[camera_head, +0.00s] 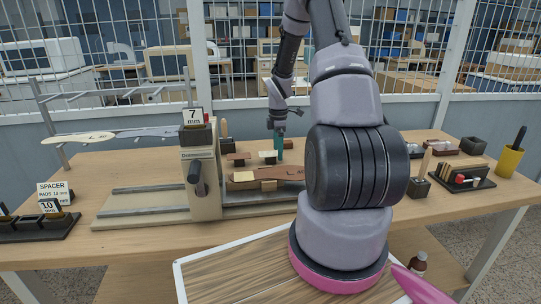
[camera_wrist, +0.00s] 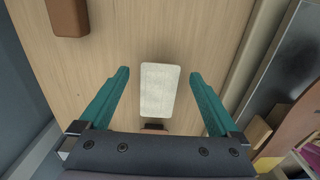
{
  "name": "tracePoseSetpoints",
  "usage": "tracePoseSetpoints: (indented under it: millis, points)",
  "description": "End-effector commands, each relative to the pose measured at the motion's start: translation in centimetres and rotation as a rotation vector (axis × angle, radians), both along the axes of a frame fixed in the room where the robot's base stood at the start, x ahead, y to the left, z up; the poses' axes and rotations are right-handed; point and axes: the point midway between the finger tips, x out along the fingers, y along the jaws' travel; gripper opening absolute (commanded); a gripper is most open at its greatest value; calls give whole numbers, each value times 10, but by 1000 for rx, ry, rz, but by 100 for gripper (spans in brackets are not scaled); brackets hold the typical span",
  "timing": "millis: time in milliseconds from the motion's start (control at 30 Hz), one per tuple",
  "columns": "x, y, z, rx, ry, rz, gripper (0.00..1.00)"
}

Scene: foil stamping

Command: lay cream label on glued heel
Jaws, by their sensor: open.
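A pale cream label (camera_wrist: 160,90) lies between the two teal fingers of my gripper (camera_wrist: 159,74) in the wrist view. The fingers are open, with a gap on each side of the label. A small dark piece shows at its near edge. In the head view my gripper (camera_head: 279,156) points down behind the press, close beside a small cream label (camera_head: 267,154) on a dark holder. A brown sole-shaped piece (camera_head: 285,174) lies on the press bed, with a pale patch (camera_head: 243,176) at its left end. I cannot tell whether glue is on it.
The press (camera_head: 199,165) with a "7 mm" sign stands left of my gripper. Spacer pads (camera_head: 50,210) sit at the far left. A dark tray of small tools (camera_head: 462,178) and a yellow cup (camera_head: 509,160) stand at the right. A brown block (camera_wrist: 68,15) lies beyond the label.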

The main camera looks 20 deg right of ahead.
Motion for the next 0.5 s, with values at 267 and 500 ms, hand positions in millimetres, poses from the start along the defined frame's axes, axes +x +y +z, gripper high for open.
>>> tracePoseSetpoints:
  millis: [267, 500]
  points:
    - [0, 0, 0, 0, 0, 0, 29]
    - [0, 0, 0, 0, -1, 0, 10]
